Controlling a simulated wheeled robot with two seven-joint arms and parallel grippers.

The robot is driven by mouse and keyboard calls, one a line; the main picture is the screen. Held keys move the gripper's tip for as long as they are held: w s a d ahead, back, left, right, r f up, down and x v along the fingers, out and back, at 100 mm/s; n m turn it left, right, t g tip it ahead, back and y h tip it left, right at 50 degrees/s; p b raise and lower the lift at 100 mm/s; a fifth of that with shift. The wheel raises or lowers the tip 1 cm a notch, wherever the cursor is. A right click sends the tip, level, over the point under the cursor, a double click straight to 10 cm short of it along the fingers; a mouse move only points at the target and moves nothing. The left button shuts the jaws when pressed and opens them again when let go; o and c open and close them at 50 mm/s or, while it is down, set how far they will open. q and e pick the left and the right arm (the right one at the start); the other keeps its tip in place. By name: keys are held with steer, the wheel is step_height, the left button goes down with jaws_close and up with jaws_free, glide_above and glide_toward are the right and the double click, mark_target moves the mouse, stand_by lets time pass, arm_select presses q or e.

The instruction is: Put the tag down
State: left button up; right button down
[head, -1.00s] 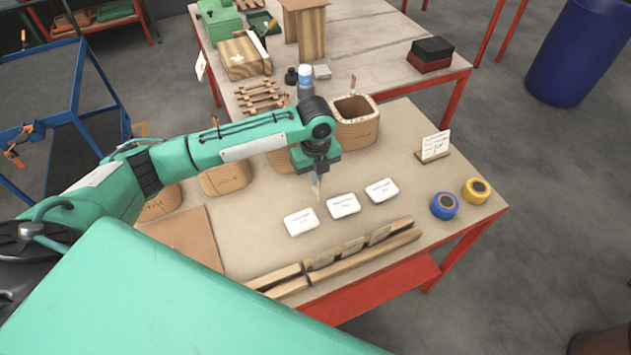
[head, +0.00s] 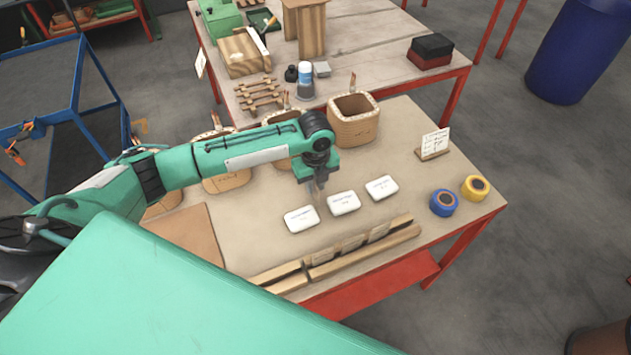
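My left gripper (head: 319,192) points down just above the tabletop, beside the left white card (head: 301,219) and left of the middle white card (head: 344,203). Its fingers are small and blurred, so I cannot tell whether they are open, shut or holding a tag. A third white card (head: 381,188) lies to the right. My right gripper is not in view.
Blue tape (head: 444,203), yellow tape (head: 474,188) and a sign (head: 434,144) are at the right. The table (head: 400,150) is bare between coil and sign.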

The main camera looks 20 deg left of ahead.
arm_select(q)
steer(key=shift+r, duration=0.15)
step_height(320, 180, up, 13)
steer(key=b, duration=0.2)
stand_by(0.4)
stand_by(0.3)
